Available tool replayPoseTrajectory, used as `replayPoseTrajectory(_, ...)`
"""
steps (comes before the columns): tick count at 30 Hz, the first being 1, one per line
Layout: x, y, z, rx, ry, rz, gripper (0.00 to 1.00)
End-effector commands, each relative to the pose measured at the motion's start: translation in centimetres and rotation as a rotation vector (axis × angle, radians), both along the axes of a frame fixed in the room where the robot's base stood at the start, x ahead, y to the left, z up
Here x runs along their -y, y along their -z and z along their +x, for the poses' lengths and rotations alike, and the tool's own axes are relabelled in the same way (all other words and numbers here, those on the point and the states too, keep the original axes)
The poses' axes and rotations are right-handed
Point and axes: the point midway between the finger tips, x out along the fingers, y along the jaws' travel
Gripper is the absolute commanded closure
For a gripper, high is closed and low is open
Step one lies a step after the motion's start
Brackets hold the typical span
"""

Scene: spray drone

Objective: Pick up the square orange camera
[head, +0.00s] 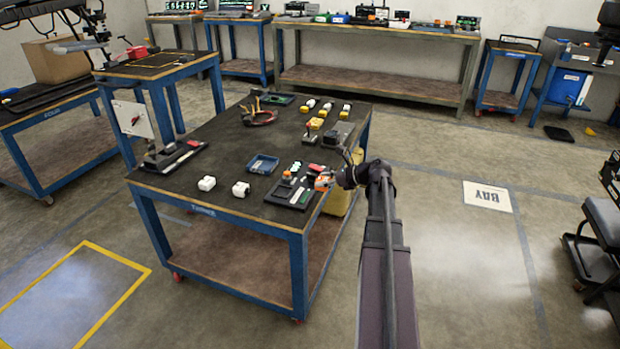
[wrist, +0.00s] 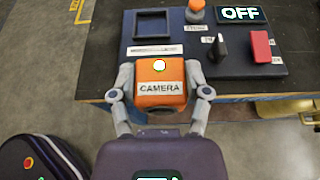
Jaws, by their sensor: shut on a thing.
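The square orange camera (wrist: 160,80) has a white label reading CAMERA and a lit yellow-green dot on top. My gripper (wrist: 160,92) is shut on it, with one grey finger against each side. In the wrist view the camera is in front of a dark panel (wrist: 265,83) at the bench edge. In the head view the camera (head: 323,182) shows small and orange at the right front of the blue-legged bench (head: 225,190), at the end of my arm. The camera's underside is hidden, so I cannot tell whether it touches anything.
The panel carries an orange button (wrist: 196,10), a black switch (wrist: 217,48), a red switch (wrist: 261,46) and an OFF display (wrist: 241,14). A blue tray (head: 262,164) and white blocks (head: 207,183) lie left of it. Open floor lies right of the bench.

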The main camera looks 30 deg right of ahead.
Motion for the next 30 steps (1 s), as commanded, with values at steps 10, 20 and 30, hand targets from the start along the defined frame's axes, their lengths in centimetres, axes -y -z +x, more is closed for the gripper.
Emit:
replayPoseTrajectory(10, 1.22, -0.17, -1.27, -0.001, 0.000, 0.001, 0.87)
replayPoseTrajectory(20, 1.21, -0.17, -1.26, 0.000, 0.000, 0.000, 0.87)
replayPoseTrajectory(30, 1.07, -0.15, -1.29, 0.000, 0.000, 0.000, 0.87)
